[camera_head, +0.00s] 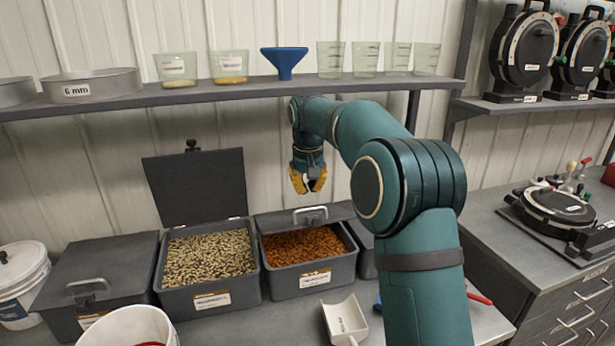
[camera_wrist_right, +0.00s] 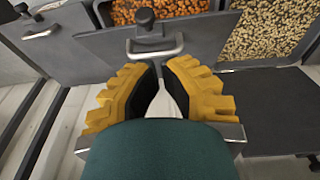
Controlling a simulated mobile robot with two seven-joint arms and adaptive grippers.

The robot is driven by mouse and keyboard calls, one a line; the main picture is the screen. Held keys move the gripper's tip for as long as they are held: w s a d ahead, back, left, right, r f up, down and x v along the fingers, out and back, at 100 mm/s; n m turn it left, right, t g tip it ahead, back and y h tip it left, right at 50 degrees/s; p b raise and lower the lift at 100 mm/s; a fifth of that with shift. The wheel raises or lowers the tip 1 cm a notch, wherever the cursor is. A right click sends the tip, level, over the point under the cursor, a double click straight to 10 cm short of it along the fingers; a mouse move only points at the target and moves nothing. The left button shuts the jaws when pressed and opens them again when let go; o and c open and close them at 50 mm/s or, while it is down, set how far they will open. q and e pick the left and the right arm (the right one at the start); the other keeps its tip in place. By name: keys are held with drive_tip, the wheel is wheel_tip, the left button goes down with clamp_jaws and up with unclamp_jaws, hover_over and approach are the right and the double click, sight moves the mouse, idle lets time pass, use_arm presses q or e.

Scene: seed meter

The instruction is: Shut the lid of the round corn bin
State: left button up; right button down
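The bin of orange corn kernels (camera_head: 301,279) stands on the bench, and I take it for the round corn bin; its label is too small to read. Its grey lid (camera_head: 338,209) is tilted over the back of the bin, with kernels showing in front. The lid's handle (camera_head: 310,211) faces up; the wrist view shows the lid (camera_wrist_right: 215,38), the handle (camera_wrist_right: 155,50) and a dark knob (camera_wrist_right: 145,18). My right gripper (camera_head: 308,187) is above and behind the lid, its fingers slightly apart and empty (camera_wrist_right: 161,72). My left gripper is out of view.
To the left, a bin of pale striped seeds (camera_head: 211,297) has its lid (camera_head: 197,186) upright. Further left stands a shut bin (camera_head: 95,272). A white scoop (camera_head: 345,318) lies in front. A shelf (camera_head: 230,94) with cups and a blue funnel (camera_head: 284,60) runs above.

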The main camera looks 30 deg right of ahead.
drive_tip(key=f, duration=0.4)
drive_tip(key=f+b, duration=0.1)
drive_tip(key=f, duration=0.1)
drive_tip(key=shift+d, duration=0.3)
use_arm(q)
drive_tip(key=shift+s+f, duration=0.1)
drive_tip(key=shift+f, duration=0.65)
use_arm(e)
drive_tip(key=shift+s+d+f, duration=0.1)
drive_tip(key=shift+s+f, duration=0.05)
drive_tip(key=shift+f, duration=0.55)
use_arm(q)
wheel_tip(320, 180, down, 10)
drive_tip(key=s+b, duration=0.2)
drive_tip(key=b, duration=0.7)
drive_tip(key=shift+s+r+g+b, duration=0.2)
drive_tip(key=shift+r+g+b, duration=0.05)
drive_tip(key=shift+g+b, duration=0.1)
use_arm(e)
drive_tip(key=s+a+f+t, duration=0.1)
drive_tip(key=s+f, duration=0.3)
drive_tip(key=f, duration=0.8)
drive_tip(key=shift+s+f, duration=0.15)
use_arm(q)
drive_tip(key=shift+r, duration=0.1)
